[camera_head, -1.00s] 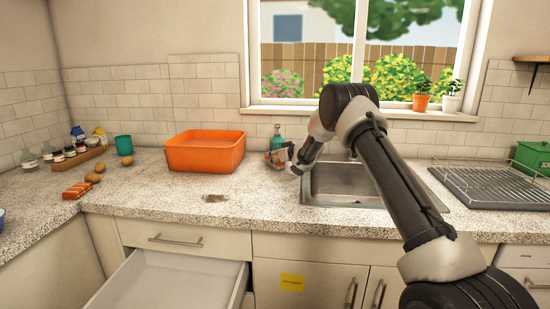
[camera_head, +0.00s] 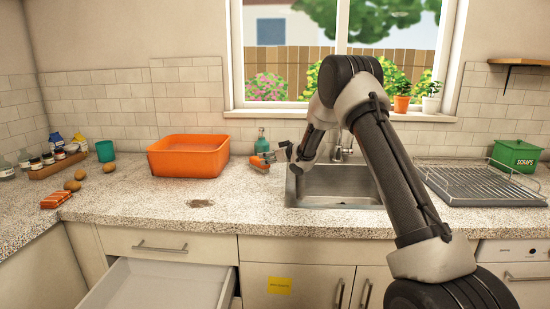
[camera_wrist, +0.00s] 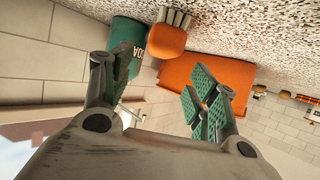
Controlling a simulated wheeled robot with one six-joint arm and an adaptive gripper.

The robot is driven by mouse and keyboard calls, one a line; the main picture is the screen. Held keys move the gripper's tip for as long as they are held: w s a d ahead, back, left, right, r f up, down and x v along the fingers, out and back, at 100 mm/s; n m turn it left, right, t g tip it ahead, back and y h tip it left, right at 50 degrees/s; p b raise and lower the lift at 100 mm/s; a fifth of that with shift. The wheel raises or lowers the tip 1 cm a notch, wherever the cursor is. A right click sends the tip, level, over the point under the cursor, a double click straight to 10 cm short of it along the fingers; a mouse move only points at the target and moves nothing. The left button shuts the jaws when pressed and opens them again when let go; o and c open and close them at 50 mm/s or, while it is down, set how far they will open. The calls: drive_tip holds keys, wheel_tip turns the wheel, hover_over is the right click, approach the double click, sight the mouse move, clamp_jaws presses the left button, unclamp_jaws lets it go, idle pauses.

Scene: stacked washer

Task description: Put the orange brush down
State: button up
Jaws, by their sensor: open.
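The orange brush (camera_head: 259,162) is at the back of the counter, just in front of the teal soap bottle (camera_head: 262,140) and left of the sink. In the wrist view the brush (camera_wrist: 167,40) shows an orange body, its pale bristles toward the counter surface. My gripper (camera_head: 277,156) is just right of the brush in the head view. In the wrist view my gripper (camera_wrist: 160,85) has its green-padded fingers spread wide, with the brush beyond the tips and nothing visibly held. The bottle (camera_wrist: 127,42) is beside the brush there.
The orange tub (camera_head: 188,157) stands left of the brush. The steel sink (camera_head: 335,187) lies right, with the dish rack (camera_head: 482,184) farther right. An open drawer (camera_head: 155,285) juts out below the counter. Counter around the dark stain (camera_head: 201,203) is clear.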

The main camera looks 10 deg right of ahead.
drive_tip(key=v, duration=0.3)
drive_tip(key=shift+s+r, duration=0.1)
drive_tip(key=shift+s, duration=0.15)
drive_tip(key=s+d+r+m+g+h, duration=0.1)
drive_tip(key=s+d+r+m+h, duration=0.15)
drive_tip(key=s+d+r, duration=0.5)
drive_tip(key=s+d+r+m+g+h, duration=0.1)
drive_tip(key=s+d+r+h, duration=0.3)
drive_tip(key=s+r, duration=0.7)
drive_tip(key=s+f+m+g, duration=0.1)
drive_tip(key=s+f+g, duration=0.2)
drive_tip(key=s, duration=1.7)
drive_tip(key=s+a+f+m+g, duration=0.1)
drive_tip(key=s+f+g, duration=0.2)
drive_tip(key=s, duration=1.7)
drive_tip(key=shift+s+a+f, duration=0.3)
drive_tip(key=shift+s+f, duration=0.05)
drive_tip(key=shift+f, duration=0.15)
